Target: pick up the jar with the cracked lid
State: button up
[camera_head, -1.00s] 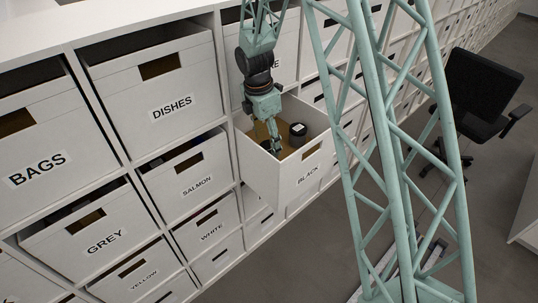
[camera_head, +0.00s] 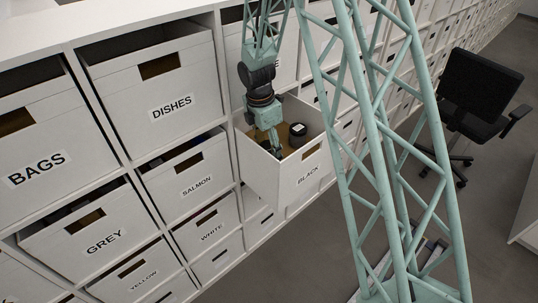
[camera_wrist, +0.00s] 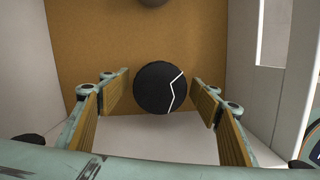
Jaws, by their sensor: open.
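The jar with the cracked lid (camera_wrist: 153,83) shows in the wrist view as a round black lid with a jagged white line on its right half. It stands on the brown floor of the open drawer marked BLACK (camera_head: 308,175). My gripper (camera_wrist: 160,94) is open, with one finger to the left of the jar and one to the right, and gaps on both sides. In the head view my gripper (camera_head: 277,149) reaches down into that drawer, and the cracked lid cannot be made out there.
Another dark jar (camera_head: 298,129) with a white mark on its lid stands in the same drawer. A round thing (camera_wrist: 153,3) is cut off at the top of the wrist view. Drawer walls (camera_wrist: 249,85) stand close around my gripper. A black chair (camera_head: 482,95) is at the right.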

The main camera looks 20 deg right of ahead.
jog(key=shift+d+f, duration=0.1)
jog(key=shift+f, duration=0.6)
jog(key=shift+c, duration=0.5)
jog(key=c, duration=0.9)
jog(key=shift+w+r, duration=0.1)
jog(key=shift+r, duration=0.05)
jog(key=shift+r+p, duration=0.35)
jog(key=shift+r, duration=4.5)
